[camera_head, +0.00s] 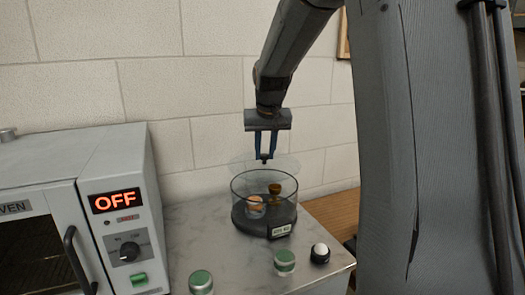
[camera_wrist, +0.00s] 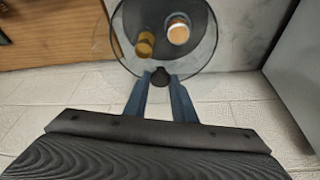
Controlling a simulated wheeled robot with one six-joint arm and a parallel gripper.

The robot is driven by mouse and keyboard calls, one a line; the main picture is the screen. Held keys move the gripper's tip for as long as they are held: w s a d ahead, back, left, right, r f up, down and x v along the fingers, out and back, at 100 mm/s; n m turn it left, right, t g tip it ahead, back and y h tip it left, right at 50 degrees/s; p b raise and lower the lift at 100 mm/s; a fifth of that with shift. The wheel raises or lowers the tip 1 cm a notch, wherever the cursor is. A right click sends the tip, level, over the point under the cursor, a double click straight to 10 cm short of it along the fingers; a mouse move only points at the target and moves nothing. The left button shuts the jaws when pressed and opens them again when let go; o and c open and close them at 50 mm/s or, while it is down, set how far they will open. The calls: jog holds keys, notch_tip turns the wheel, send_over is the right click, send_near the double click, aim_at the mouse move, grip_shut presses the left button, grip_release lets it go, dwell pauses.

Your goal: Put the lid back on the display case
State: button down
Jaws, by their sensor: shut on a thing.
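The display case (camera_head: 240,190) is a round clear-walled case on a dark base with a small label, standing upright on the marble counter. Inside are a brass-coloured piece (camera_head: 275,189) and a small orange-and-pale piece (camera_head: 255,203). My gripper (camera_head: 265,157) is shut on the dark knob (camera_wrist: 160,76) of the clear lid (camera_head: 243,166). The lid is a thin see-through disc, hard to make out, held above the case's rim with a gap between. In the wrist view the case (camera_wrist: 121,45) shows beyond the knob; the lid's outline there is faint.
An oven (camera_head: 130,165) with an OFF display stands left of the case. Two green-topped jars (camera_head: 201,282) and a dark-and-white knob-like item (camera_head: 320,252) stand at the counter's (camera_head: 195,240) front. A brick wall is close behind.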

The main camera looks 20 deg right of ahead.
aim_at(265, 165)
jog(key=shift+f+b, duration=1.6)
jog(key=shift+f, duration=1.05)
jog(key=shift+f+p, duration=0.2)
jog(key=shift+p, duration=0.6)
dwell(0.8)
jog(key=c, duration=0.9)
grip_release()
jog(key=shift+r+p, duration=2.75)
jog(key=shift+r, duration=0.75)
